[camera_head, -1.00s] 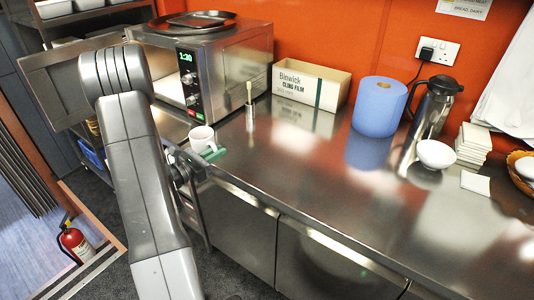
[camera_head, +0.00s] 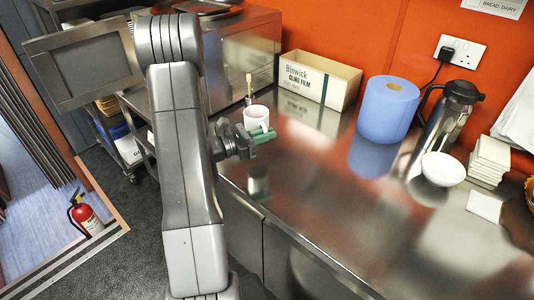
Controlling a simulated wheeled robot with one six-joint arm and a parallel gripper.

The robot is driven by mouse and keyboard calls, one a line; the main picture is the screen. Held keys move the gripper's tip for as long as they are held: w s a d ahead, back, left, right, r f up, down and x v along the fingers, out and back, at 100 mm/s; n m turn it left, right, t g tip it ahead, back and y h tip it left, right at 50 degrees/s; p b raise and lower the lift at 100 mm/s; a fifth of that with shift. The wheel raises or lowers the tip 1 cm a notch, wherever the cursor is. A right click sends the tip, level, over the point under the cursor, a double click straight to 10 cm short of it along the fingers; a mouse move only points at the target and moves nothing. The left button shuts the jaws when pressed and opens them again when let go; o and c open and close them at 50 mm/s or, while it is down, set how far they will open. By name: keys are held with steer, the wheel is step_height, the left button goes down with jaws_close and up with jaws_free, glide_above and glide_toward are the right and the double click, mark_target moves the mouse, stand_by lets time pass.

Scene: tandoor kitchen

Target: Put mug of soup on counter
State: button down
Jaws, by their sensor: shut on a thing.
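A white mug (camera_head: 256,118) is at the near left part of the steel counter (camera_head: 320,200), by the counter's front edge. My gripper (camera_head: 262,134) is shut on the mug, with its green-tipped fingers at the mug's near side. The mug looks upright. The soup inside does not show clearly.
A microwave (camera_head: 230,60) with its door open stands at the back left. The counter's middle is clear.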

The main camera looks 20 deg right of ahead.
steer(key=shift+f+p, duration=0.55)
steer(key=shift+f, duration=3.65)
steer(key=shift+f, duration=0.1)
steer(key=c, duration=1.9)
jaws_free()
steer(key=shift+f, duration=0.1)
steer(key=shift+c, duration=0.2)
steer(key=o, duration=0.4)
steer(key=shift+o, duration=0.2)
steer(key=a+b, duration=0.2)
steer(key=a, duration=1)
steer(key=shift+r+b, duration=0.2)
steer(key=shift+b, duration=0.15)
steer(key=shift+a, duration=0.1)
